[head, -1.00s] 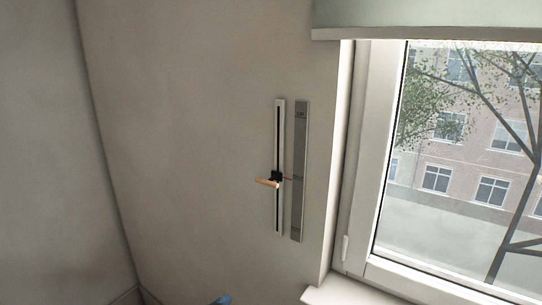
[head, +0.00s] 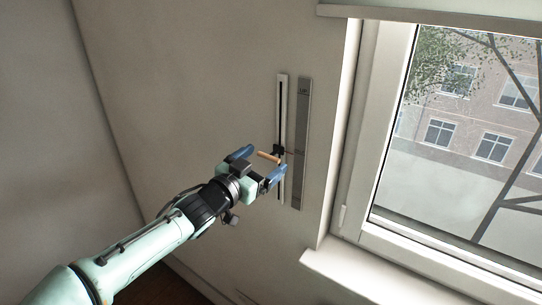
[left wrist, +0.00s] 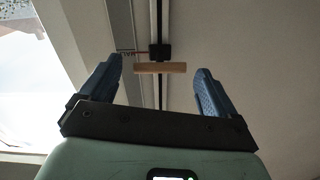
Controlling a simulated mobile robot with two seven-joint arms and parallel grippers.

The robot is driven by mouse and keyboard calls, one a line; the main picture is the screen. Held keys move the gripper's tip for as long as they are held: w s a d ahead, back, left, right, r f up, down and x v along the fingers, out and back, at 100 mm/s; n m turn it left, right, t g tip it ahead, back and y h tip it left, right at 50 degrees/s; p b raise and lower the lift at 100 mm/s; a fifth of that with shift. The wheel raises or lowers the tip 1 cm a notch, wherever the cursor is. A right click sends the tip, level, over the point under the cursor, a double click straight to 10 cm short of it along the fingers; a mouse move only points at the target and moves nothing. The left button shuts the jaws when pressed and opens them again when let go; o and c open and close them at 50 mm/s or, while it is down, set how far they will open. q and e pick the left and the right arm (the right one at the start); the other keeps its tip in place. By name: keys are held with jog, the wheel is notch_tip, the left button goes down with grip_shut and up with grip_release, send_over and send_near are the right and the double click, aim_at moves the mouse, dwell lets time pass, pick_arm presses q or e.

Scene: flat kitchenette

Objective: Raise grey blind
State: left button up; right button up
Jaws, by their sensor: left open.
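The edge of the grey blind (head: 430,19) shows at the top of the window in the head view; the rest is cut off. A wooden handle (head: 268,157) on a black slider (head: 279,150) sits slightly below the middle of an upright wall track (head: 283,105). My left gripper (head: 264,160) is open at the handle, with its blue fingers on either side. In the left wrist view the handle (left wrist: 160,68) lies across the gap, near the fingertips, with no clear contact. My right gripper is not in view.
A grey marked strip (head: 303,115) runs beside the track on its right. The window frame (head: 383,120) and white sill (head: 400,275) are farther right. The wall (head: 175,90) left of the track is bare.

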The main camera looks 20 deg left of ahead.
aim_at(271, 154)
pick_arm(q)
jog(key=shift+x, duration=1.9)
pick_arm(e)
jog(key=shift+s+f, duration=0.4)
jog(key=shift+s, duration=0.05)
pick_arm(q)
jog(key=shift+c, duration=0.3)
